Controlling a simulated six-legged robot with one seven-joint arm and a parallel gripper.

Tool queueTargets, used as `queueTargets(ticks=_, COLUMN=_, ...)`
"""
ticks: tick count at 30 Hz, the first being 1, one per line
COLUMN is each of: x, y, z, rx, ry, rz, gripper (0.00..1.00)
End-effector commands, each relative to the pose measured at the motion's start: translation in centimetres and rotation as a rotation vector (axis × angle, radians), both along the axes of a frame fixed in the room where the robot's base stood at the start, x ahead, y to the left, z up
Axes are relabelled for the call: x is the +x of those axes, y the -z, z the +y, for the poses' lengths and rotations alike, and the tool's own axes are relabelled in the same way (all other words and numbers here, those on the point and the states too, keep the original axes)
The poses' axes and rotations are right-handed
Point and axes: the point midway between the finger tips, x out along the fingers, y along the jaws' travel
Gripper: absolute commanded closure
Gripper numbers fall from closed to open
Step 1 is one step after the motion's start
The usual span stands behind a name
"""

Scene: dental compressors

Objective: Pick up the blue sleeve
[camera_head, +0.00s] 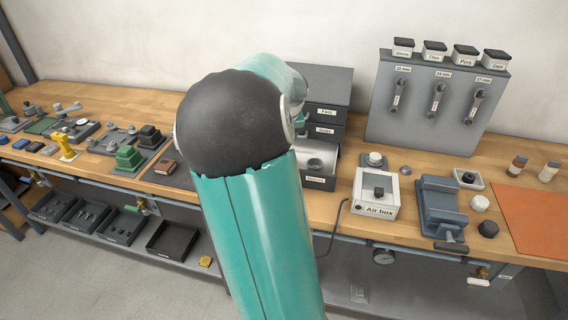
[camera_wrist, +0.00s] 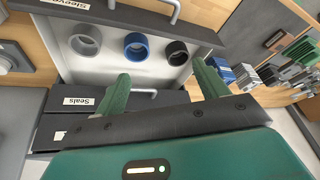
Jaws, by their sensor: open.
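The blue sleeve (camera_wrist: 136,46) is a short ring in an open drawer with a pale floor (camera_wrist: 108,68), seen in the wrist view. It lies between a grey sleeve (camera_wrist: 85,40) and a black sleeve (camera_wrist: 177,52), with gaps on both sides. My gripper (camera_wrist: 162,68) is open and empty. Its two green fingers point toward the drawer, and in the picture the blue sleeve shows beyond them, nearer the left finger. The gap in depth is hard to tell. In the head view my arm hides the blue sleeve; part of the open drawer (camera_head: 319,181) shows right of the arm.
A drawer front labelled "Seals" (camera_wrist: 75,102) and metal handles border the open drawer. In the head view, the Air box (camera_head: 376,209) and a blue-grey vise (camera_head: 440,207) stand right of the drawers. A grey tool panel (camera_head: 420,105) rises behind them.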

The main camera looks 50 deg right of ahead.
Motion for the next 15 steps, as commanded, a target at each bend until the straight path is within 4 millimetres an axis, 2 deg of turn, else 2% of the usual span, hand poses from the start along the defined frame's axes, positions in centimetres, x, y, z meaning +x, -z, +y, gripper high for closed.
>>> queueTargets(ticks=1, x=-0.3, y=0.4, z=-1.6, rx=-0.022, ry=0.016, rz=0.017, gripper=0.27)
queueTargets(ticks=4, x=-0.7, y=0.5, z=-3.4, rx=-0.052, ry=0.031, rz=0.031, gripper=0.27)
queueTargets(ticks=8, x=-0.5, y=1.3, z=-4.2, rx=-0.062, ry=0.037, rz=0.037, gripper=0.27)
queueTargets(ticks=15, x=0.6, y=5.5, z=-5.3, rx=-0.061, ry=0.036, rz=0.039, gripper=0.27)
